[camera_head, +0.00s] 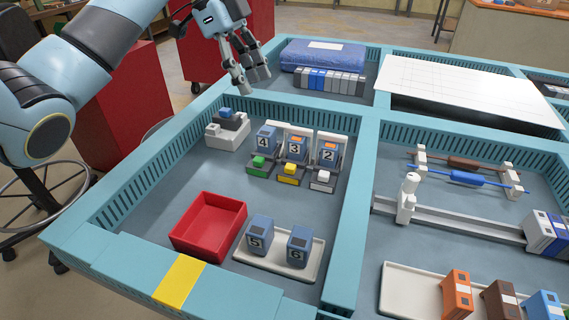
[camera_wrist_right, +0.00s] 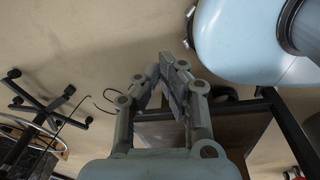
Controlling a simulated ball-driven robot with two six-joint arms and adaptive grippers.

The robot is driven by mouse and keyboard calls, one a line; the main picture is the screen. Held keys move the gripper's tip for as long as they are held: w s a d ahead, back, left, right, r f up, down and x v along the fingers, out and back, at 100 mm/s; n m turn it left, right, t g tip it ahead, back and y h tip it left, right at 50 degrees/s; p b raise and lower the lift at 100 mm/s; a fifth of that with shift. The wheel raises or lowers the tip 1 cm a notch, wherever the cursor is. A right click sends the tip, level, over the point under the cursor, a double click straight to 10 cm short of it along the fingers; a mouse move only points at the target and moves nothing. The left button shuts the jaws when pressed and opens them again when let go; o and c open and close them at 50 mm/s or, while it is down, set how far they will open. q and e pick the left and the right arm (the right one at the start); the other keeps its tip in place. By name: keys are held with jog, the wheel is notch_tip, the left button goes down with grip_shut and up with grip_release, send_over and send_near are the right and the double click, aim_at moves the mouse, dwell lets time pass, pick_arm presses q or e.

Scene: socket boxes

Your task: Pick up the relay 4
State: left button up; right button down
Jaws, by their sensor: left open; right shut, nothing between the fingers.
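My left gripper (camera_head: 252,80) is open and empty, above and behind relay 4, near the compartment's back wall and apart from the relay. My right gripper (camera_wrist_right: 168,75) is shut and empty in the right wrist view, away from the relays.
A white stepped block (camera_head: 227,131) stands left of relay 4. Blue-green slotted walls (camera_head: 345,235) divide the compartments. Bare floor lies between the relays and the red tray.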

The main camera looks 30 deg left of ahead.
aim_at(265, 130)
pick_arm(q)
jog(key=x, duration=0.4)
jog(key=a+x, duration=0.1)
jog(key=x, duration=0.1)
jog(key=shift+s+f+b, duration=0.3)
jog(key=shift+s+f, duration=0.05)
jog(key=shift+f, duration=0.5)
jog(key=x, duration=0.5)
jog(key=shift+w+a, duration=0.1)
grip_shut()
pick_arm(e)
jog(key=shift+s+a+f, duration=0.25)
jog(key=shift+a+f, duration=0.35)
jog(key=shift+f, duration=0.15)
